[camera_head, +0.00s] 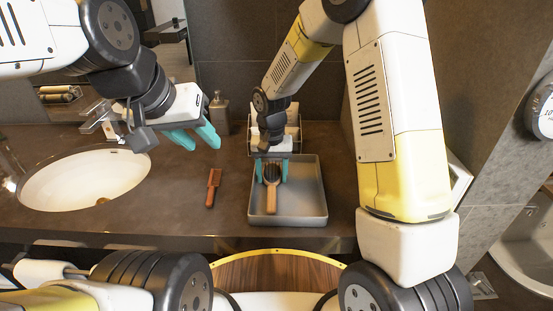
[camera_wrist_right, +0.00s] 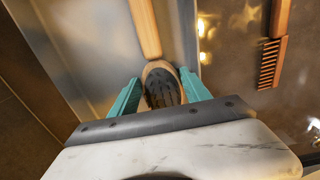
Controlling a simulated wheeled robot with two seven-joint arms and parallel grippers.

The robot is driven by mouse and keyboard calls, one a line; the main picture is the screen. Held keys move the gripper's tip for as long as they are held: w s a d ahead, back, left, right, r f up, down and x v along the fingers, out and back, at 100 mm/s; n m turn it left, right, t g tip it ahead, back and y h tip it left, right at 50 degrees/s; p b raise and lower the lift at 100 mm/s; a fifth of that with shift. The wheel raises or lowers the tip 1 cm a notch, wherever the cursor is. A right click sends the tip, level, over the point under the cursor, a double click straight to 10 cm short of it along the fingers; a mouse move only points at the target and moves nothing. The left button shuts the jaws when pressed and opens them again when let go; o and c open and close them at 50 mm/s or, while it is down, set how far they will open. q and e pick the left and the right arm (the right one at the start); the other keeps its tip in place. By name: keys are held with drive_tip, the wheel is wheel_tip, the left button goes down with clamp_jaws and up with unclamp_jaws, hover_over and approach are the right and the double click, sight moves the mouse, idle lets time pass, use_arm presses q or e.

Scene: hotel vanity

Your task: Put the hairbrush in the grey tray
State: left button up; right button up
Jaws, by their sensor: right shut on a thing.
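The hairbrush (camera_head: 271,192), with a wooden handle and a dark bristle head, is over the inside of the grey tray (camera_head: 316,217). I cannot tell whether it touches the tray floor. My right gripper (camera_head: 272,172) is shut on the hairbrush at its head, with the handle pointing to the front. In the right wrist view the hairbrush (camera_wrist_right: 147,32) has its head between the teal fingers of the gripper (camera_wrist_right: 162,92), and the tray (camera_wrist_right: 88,40) shows behind. My left gripper (camera_head: 196,138) is open and empty above the counter, left of the tray.
A brown comb (camera_head: 213,188) lies on the dark counter (camera_head: 180,205) left of the tray; it also shows in the wrist view (camera_wrist_right: 273,48). A soap bottle (camera_head: 219,112) and a rack (camera_head: 292,132) stand behind. A sink (camera_head: 85,180) is at the left.

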sight(273, 173)
drive_tip(key=shift+f, duration=0.15)
drive_tip(key=shift+f, duration=0.1)
drive_tip(key=o, duration=1.1)
drive_tip(key=shift+o, duration=0.2)
drive_tip(key=s+d+r+t, duration=0.1)
drive_tip(key=d+r, duration=0.1)
drive_tip(key=r, duration=0.7)
drive_tip(key=s+d+r, duration=0.2)
drive_tip(key=r, duration=0.6)
drive_tip(key=s+d+r+t+y, duration=0.1)
drive_tip(key=s+d+r+t, duration=0.1)
drive_tip(key=s+d+r, duration=0.2)
drive_tip(key=s+d+r+t+y, duration=0.1)
drive_tip(key=s+d+r+t, duration=0.2)
drive_tip(key=s+d, duration=0.5)
drive_tip(key=s+r, duration=0.1)
drive_tip(key=s, duration=0.3)
drive_tip(key=shift+s+r+n, duration=0.15)
drive_tip(key=shift+s+n, duration=0.15)
